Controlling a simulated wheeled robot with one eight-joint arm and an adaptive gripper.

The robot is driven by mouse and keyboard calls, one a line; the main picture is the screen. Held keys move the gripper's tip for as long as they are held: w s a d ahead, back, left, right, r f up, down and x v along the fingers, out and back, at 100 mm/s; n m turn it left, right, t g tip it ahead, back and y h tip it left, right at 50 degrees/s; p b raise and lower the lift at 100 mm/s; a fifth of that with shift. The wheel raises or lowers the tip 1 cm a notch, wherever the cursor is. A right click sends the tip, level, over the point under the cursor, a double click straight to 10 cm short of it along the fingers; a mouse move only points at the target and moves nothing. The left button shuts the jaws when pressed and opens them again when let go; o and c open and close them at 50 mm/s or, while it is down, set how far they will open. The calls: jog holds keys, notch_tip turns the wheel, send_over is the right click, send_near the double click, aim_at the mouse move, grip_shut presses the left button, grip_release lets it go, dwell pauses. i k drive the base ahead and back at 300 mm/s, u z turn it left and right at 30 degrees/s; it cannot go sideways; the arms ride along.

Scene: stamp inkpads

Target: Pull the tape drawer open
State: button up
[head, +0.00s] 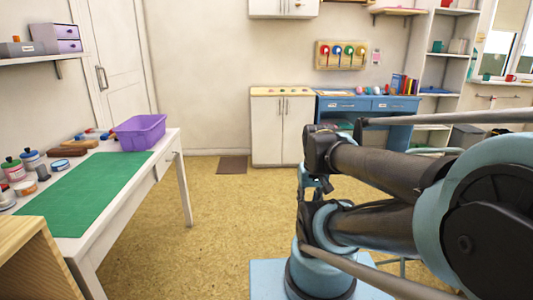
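No drawer in the head view carries a readable tape label, so I cannot tell which one is the tape drawer. The white worktable (125,207) at left has a drawer front (170,163) with a small knob in its right-hand end, and it looks shut. The blue desk (350,117) at the back has two drawers (345,104) with dark handles, both shut. A small purple drawer unit (56,38) stands on the upper left shelf, also shut. My folded arm fills the right side; I cannot make out my gripper's fingers.
A purple bin (139,132), a green mat (85,190) and several jars (14,168) are on the worktable. A wooden box (35,262) stands at the lower left. The floor (225,215) between the worktable and my base is clear. A white cabinet (282,132) stands at the back.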

aim_at(328, 105)
jog(key=u, duration=0.25)
jog(key=i, duration=2.2)
jog(key=z, duration=0.65)
jog(key=i, duration=1.1)
jog(key=z, duration=0.65)
jog(key=i, duration=0.35)
jog(key=z, duration=0.2)
